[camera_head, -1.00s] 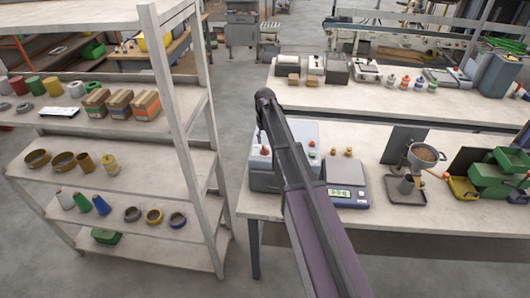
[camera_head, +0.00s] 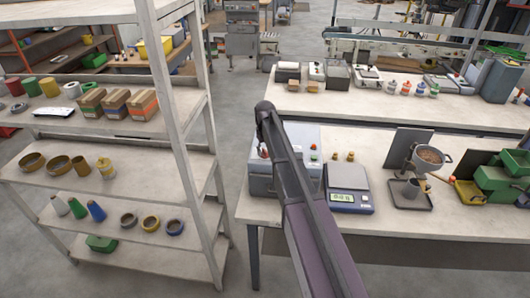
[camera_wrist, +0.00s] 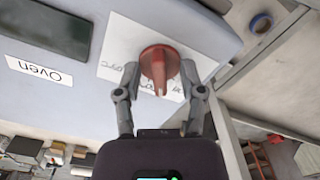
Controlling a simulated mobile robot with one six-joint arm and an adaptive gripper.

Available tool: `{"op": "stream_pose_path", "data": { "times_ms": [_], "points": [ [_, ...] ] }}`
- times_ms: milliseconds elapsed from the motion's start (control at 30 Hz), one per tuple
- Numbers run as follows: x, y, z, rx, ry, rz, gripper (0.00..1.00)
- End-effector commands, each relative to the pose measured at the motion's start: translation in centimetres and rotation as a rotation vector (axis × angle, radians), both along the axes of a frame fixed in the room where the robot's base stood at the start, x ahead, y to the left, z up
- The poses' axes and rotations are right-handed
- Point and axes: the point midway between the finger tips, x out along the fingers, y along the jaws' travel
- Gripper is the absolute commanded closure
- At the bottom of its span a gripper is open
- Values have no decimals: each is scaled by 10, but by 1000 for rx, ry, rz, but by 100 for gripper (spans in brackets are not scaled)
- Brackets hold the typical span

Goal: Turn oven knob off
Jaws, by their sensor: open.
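The red knob (camera_wrist: 158,62) is in the wrist view, on a white card with markings on a pale blue-grey panel. A label reading "Oven" (camera_wrist: 38,69) sits left of it. My gripper (camera_wrist: 160,75) is open, with one finger on each side of the knob. I cannot tell whether the fingers touch it. The knob's ridge points down toward my wrist. In the head view the grey box (camera_head: 262,184) stands at the left end of the near bench, partly hidden by my arm.
A scale (camera_head: 350,183) stands right of the box, with small brass weights behind it. A stand with a pellet funnel (camera_head: 430,157) and green bins (camera_head: 497,180) are farther right. A shelf rack (camera_head: 177,130) stands left across a narrow gap.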

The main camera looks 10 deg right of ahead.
Motion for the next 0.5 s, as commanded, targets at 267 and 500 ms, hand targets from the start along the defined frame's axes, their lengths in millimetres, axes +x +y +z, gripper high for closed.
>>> {"op": "stream_pose_path", "data": {
  "times_ms": [267, 500],
  "points": [
    [0, 0, 0, 0, 0, 0, 72],
    [0, 0, 0, 0, 0, 0, 100]
  ]
}}
